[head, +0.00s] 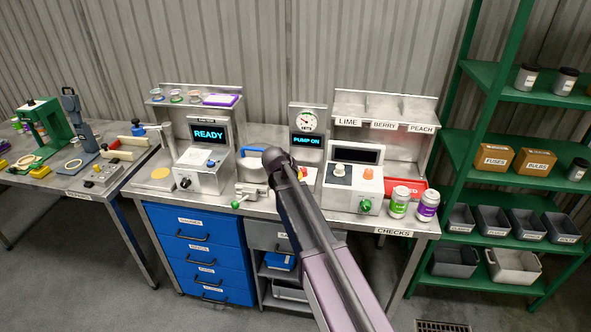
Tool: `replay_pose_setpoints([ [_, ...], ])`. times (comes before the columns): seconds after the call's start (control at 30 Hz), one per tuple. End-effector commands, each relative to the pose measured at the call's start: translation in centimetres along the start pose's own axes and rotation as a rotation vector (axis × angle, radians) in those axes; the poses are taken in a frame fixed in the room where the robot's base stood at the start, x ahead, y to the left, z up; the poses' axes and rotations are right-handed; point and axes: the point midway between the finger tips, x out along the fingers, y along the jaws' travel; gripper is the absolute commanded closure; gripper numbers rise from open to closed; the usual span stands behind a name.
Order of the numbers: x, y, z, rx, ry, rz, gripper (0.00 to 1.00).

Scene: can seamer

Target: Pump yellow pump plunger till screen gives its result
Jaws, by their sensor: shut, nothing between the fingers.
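The screen (307,141) below a round dial gauge (306,121) reads "PUMP ON" in the head view. It stands at the back middle of the bench. My gripper (282,168) is in front of and below this screen, at the far end of my dark arm. It is shut and empty; its fingertips are hard to make out. Small red and yellow parts (302,173) show just right of my gripper. My arm covers most of that spot, so I cannot make out the yellow plunger or whether my gripper touches it.
A machine with a "READY" screen (209,134) stands to the left. A tester with a dark screen (356,154) stands right, beside a green can (399,202) and a purple can (428,206).

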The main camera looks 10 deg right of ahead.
Motion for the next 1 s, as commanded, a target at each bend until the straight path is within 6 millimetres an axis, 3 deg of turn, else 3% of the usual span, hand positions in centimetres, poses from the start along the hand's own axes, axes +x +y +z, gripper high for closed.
replay_pose_setpoints([
  [0.5, -1.6, 1.2, -1.2, 0.0, 0.0, 0.0, 1.0],
  [1.0, -1.7, 1.3, -1.3, 0.0, 0.0, 0.0, 1.0],
])
